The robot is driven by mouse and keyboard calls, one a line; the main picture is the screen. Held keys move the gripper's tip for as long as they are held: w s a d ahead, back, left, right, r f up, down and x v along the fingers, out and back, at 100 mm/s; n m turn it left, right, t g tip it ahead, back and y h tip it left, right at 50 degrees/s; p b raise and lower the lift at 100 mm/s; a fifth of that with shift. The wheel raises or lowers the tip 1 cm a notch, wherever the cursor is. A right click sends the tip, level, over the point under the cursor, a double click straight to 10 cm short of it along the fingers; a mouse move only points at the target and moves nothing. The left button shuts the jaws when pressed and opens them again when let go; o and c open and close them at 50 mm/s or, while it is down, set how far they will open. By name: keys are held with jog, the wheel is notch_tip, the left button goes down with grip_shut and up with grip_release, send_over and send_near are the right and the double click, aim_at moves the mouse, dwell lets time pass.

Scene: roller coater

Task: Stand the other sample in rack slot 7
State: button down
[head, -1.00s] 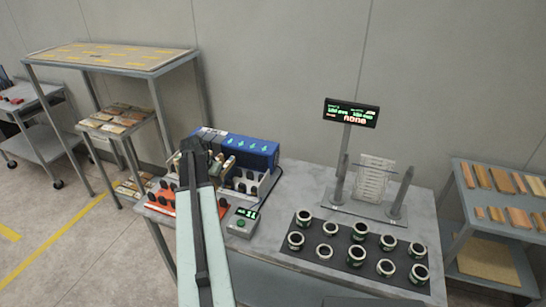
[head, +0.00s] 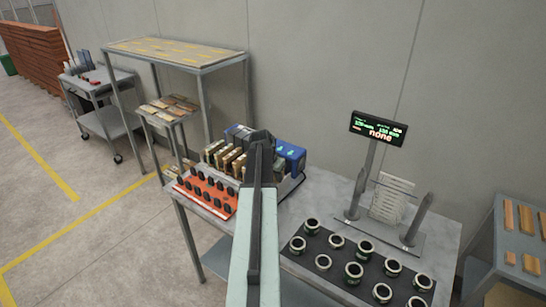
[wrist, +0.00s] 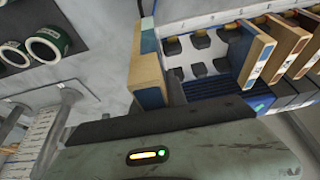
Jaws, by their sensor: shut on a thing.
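My gripper (head: 262,140) is at the end of the raised arm, over the right part of the bench's sample area. In the wrist view a wooden sample (wrist: 148,75) with a blue lower end sits at the gripper's front edge, and the gripper is shut on it. The fingertips are hidden there. Beside it is the white rack (wrist: 190,50) with dark slot pieces, several of them empty. Several other samples (wrist: 252,55) stand tilted in the rack to the right; they also show in the head view (head: 222,155). No slot number is readable.
An orange-red holder (head: 205,196) with black knobs lies in front of the standing samples. A blue box (head: 291,157) is behind my arm.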

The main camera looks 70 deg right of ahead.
jog(key=w+d+r+p, duration=0.2)
jog(key=w+d+r, duration=0.15)
jog(key=d, duration=0.65)
notch_tip(320, 180, down, 8)
jog(key=b, duration=0.7)
jog(key=shift+w+a, duration=0.35)
jog(key=shift+w, duration=0.05)
jog(key=shift+s+f, duration=0.1)
jog(key=shift+f+b, duration=0.3)
jog(key=shift+b, duration=0.2)
jog(key=shift+f+b, duration=1.05)
jog(key=shift+b, duration=0.05)
jog(key=shift+f, duration=0.15)
jog(key=shift+f+b, duration=1.25)
jog(key=shift+b, duration=0.15)
